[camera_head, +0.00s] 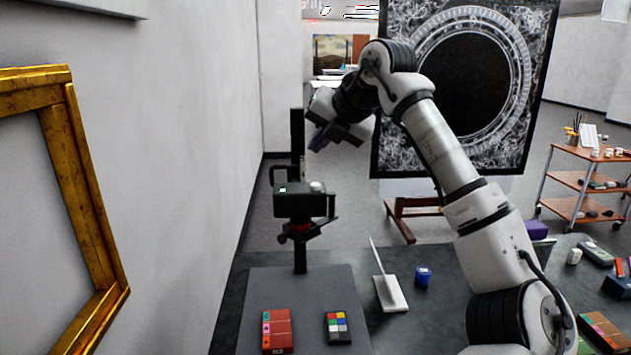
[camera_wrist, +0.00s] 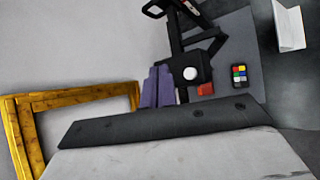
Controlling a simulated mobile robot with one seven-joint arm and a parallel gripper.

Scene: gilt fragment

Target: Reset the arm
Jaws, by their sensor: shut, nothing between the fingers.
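My gripper (camera_head: 318,143) is raised at upper centre in the head view, to the left of my bent white arm. Its purple fingers are together and hold nothing; they also show in the wrist view (camera_wrist: 158,87). In the head view the fingers are small and partly hidden by the gripper body. In the wrist view a dark bar of the gripper covers the lower part. The gripper is above and apart from the table and everything on it.
A black camera stand (camera_head: 300,203) rises below the gripper. A gold frame (camera_head: 88,185) hangs on the left wall. The table holds a red colour chart (camera_head: 277,330), a colour checker (camera_head: 338,328), a white board (camera_head: 391,294) and a blue jar (camera_head: 423,276). A large dark picture (camera_head: 470,80) stands behind my arm.

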